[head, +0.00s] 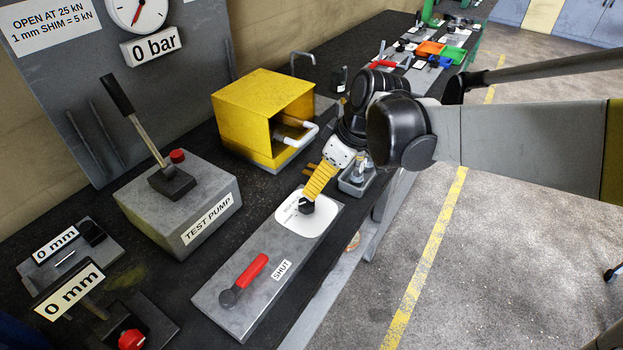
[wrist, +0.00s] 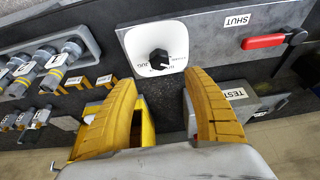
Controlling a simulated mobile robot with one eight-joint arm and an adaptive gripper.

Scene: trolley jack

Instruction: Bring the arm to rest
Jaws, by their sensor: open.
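My gripper (head: 317,184) has yellow ribbed fingers and hangs over the bench, above the white dial plate (head: 293,222) with a black knob (head: 306,206). In the wrist view the gripper (wrist: 160,82) is open, its two fingers well apart with nothing between them. The black knob (wrist: 159,59) shows just beyond the fingertips; I cannot tell how large the gap is. My arm reaches in from the right side of the head view, above the floor and the bench edge.
A red lever (head: 250,273) marked SHUT lies on the same grey panel. The test pump (head: 185,205) with its upright handle stands left. A yellow box guard (head: 255,115) stands behind the gripper. Grey trays of fittings (wrist: 62,62) are nearby. Open floor (head: 500,240) lies right.

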